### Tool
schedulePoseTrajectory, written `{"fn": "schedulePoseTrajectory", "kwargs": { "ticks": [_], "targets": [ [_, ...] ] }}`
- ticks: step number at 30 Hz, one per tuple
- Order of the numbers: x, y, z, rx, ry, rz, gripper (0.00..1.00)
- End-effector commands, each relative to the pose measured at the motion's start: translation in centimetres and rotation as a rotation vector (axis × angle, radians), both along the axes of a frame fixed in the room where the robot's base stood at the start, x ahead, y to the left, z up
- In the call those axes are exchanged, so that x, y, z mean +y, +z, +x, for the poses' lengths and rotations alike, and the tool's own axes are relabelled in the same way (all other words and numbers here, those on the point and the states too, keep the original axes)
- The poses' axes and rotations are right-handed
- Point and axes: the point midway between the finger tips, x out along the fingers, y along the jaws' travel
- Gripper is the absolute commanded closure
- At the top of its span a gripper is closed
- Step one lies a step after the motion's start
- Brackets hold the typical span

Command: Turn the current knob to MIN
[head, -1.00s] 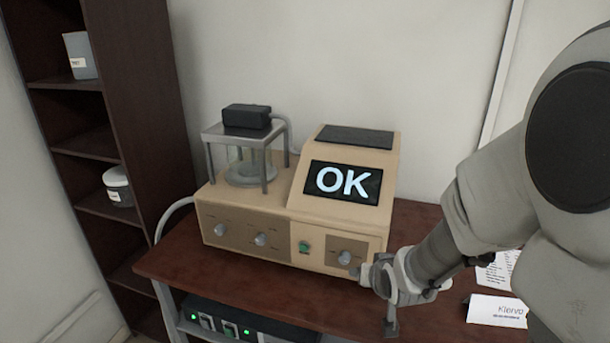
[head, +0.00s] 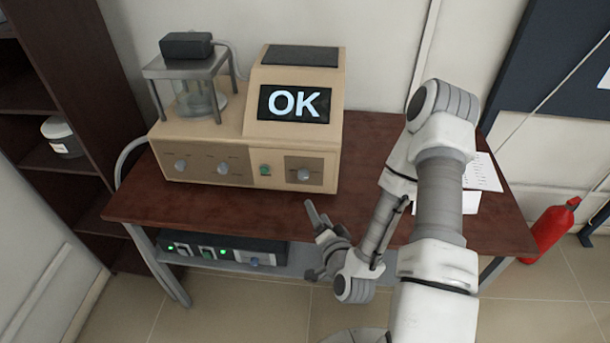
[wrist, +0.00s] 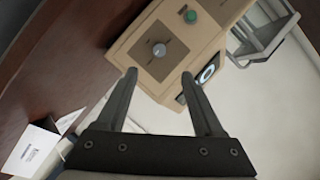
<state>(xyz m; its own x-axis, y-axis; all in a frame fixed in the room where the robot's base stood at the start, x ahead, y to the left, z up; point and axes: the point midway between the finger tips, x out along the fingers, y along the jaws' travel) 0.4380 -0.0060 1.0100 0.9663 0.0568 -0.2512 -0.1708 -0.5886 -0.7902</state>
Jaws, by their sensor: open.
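The beige device (head: 245,150) stands on the table, its screen reading OK. Its front has a right-hand grey knob (head: 304,174) on a darker panel, and two more grey knobs, one at left (head: 181,166) and one in the middle (head: 223,168). Their labels are too small to read, so I cannot tell which is the current knob. My gripper (head: 312,241) is open and empty, in front of and below the right-hand knob, apart from it. In the wrist view, the right-hand knob (wrist: 159,49) shows just beyond the gap between my fingertips (wrist: 158,74).
A green button (head: 265,170) sits left of the right-hand knob. A box with green lights and a blue knob (head: 215,250) rests on the shelf under the table (head: 130,205). A white card (head: 470,202) lies at right. A fire extinguisher (head: 552,230) stands beyond the table.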

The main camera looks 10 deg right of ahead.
Motion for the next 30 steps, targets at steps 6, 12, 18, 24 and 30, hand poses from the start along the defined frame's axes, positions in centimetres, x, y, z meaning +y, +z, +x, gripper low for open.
{"fn": "schedulePoseTrajectory", "kwargs": {
  "ticks": [6,12,18,24,30],
  "targets": [
    [-0.3,0.1,-0.8,-0.035,-0.055,0.063,0.31],
    [-0.4,-0.4,0.2,-0.042,-0.057,0.062,0.31],
    [-0.3,-0.9,2.2,-0.044,-0.056,0.061,0.31],
    [-0.4,-1.2,3.3,-0.043,-0.056,0.06,0.31],
    [-0.3,-1.4,4.3,-0.041,-0.057,0.061,0.31]
  ]
}}
